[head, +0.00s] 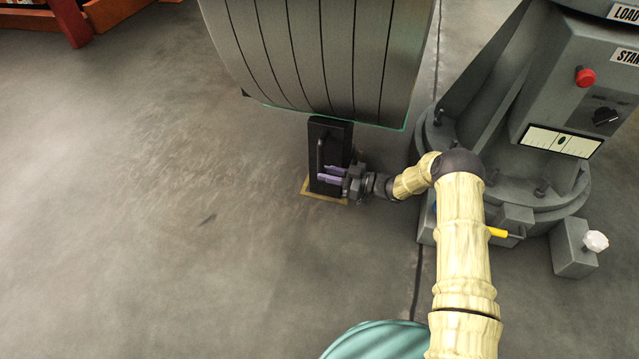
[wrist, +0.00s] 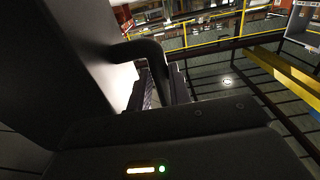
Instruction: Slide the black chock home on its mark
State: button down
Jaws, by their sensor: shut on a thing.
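The black chock (head: 326,134) stands on the floor in the head view, just below the lower edge of the large grey coil (head: 310,50). A tan-yellow mark (head: 318,195) shows around the chock's near end, and the rest of it is hidden under the chock. My gripper (head: 331,173) comes from the right and is shut on the chock's handle. In the wrist view the dark chock (wrist: 50,70) fills the left side, and its curved handle (wrist: 140,50) runs between the fingers of my gripper (wrist: 160,90). Whether the chock touches the coil is unclear.
A grey machine (head: 560,100) with a red button (head: 586,77), a dark knob and a dial stands at the right. A small grey box with a white knob (head: 596,241) is below it. Open concrete floor (head: 150,220) lies to the left.

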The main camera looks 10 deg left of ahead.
jog(key=shift+w, duration=0.25)
jog(key=c, duration=1.2)
grip_release()
notch_tip(320, 180, up, 10)
jog(key=p, duration=0.7)
jog(key=shift+s, duration=0.1)
